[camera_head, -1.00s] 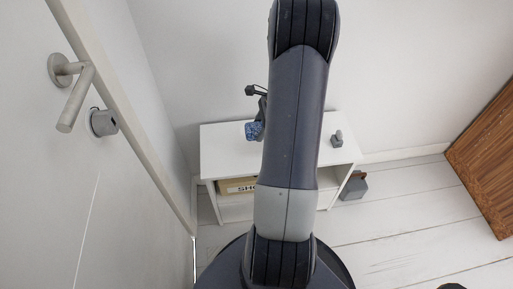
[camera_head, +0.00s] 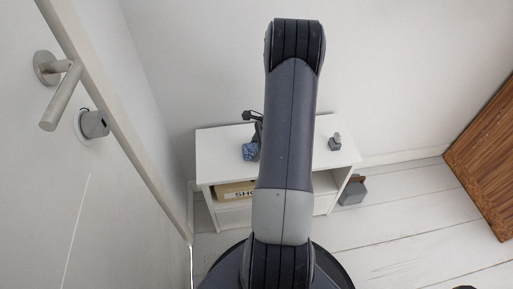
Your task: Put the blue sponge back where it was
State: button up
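The blue sponge (camera_head: 249,152) is a small, mottled blue block at the left part of the white cabinet's top (camera_head: 218,153). My gripper (camera_head: 254,130) shows only in part beside and above the sponge, just left of my arm. The arm hides most of the gripper and the middle of the cabinet top. The sponge is at the gripper's lower end. Whether the fingers are closed on it, and whether it touches the top, I cannot tell.
A small grey object (camera_head: 335,142) stands at the right of the cabinet top. A box with lettering (camera_head: 234,190) lies in the open shelf. A grey bin-like item (camera_head: 352,192) is on the floor at right. A door with a handle (camera_head: 62,92) is at left, a wooden panel (camera_head: 485,165) at far right.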

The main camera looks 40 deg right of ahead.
jog(key=o, duration=0.4)
jog(key=shift+r, duration=0.15)
jog(key=p+v, duration=0.3)
jog(key=v, duration=0.9)
jog(key=shift+a, duration=0.1)
